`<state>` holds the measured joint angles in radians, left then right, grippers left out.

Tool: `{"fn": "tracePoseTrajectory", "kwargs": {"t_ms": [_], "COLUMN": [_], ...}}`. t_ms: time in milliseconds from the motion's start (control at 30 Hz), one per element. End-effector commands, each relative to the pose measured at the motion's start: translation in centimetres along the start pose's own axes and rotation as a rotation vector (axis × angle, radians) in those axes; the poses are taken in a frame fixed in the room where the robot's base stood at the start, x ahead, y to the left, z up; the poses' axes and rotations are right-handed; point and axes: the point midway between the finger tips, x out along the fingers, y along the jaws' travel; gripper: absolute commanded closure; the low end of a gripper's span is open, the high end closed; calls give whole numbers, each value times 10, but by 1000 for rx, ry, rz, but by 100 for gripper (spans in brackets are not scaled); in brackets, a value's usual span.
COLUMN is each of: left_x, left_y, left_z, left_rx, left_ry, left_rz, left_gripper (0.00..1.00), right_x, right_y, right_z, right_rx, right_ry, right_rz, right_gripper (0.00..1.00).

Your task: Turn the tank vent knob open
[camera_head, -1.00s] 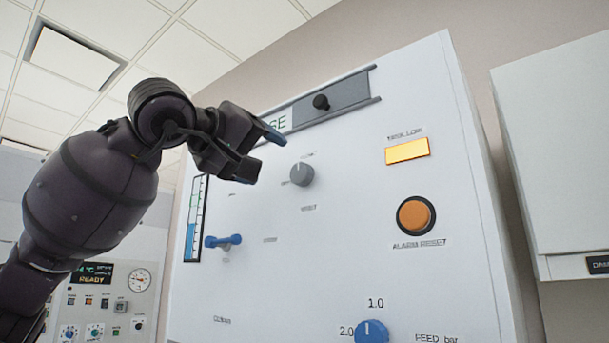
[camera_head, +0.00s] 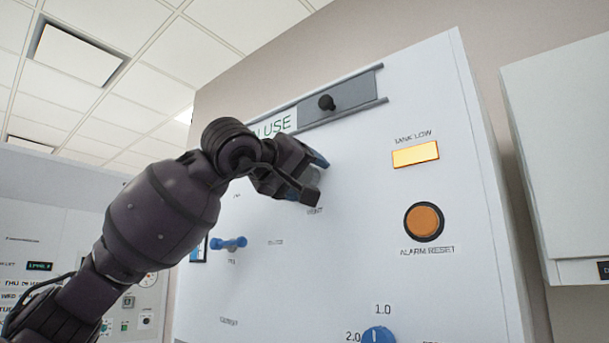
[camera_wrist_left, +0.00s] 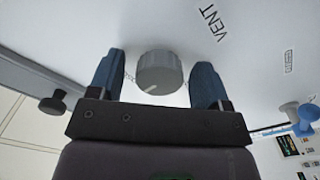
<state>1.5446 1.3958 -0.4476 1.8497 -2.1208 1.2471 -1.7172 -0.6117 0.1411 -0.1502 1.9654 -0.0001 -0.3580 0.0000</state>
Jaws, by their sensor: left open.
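The vent knob (camera_wrist_left: 160,72) is a grey round knob on the white panel, below the word VENT in the left wrist view. My left gripper (camera_wrist_left: 160,85) is open, with one blue-padded finger on each side of the knob. A gap shows between the knob and each finger. In the head view my left gripper (camera_head: 308,180) is up against the panel and hides most or all of the knob. I cannot tell how deep the fingers reach along it. My right gripper is not in view.
A blue-handled valve (camera_head: 229,243) sits below left of my gripper. A slider with a black knob (camera_head: 326,102) is above it. A lit TANK LOW lamp (camera_head: 415,154), an orange alarm reset button (camera_head: 424,221) and a blue feed dial (camera_head: 379,336) are to the right.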

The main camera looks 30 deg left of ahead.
Motion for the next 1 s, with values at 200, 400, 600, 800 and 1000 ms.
{"fn": "tracePoseTrajectory", "kwargs": {"t_ms": [200, 400, 600, 800, 1000], "left_x": [0, 0, 0, 0, 0], "left_y": [0, 0, 0, 0, 0], "left_z": [0, 0, 0, 0, 1], "left_rx": [0, 0, -18, -100, -253], "left_ry": [0, 0, 0, 1, 0], "left_rz": [0, 0, 0, 0, -1], "left_gripper": [53, 78, 78, 78, 78], "right_x": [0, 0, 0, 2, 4], "right_y": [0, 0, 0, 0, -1], "right_z": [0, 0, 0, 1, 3], "right_rx": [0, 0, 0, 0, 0], "right_ry": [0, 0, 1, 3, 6], "right_rz": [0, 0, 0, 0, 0], "right_gripper": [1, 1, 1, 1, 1]}}
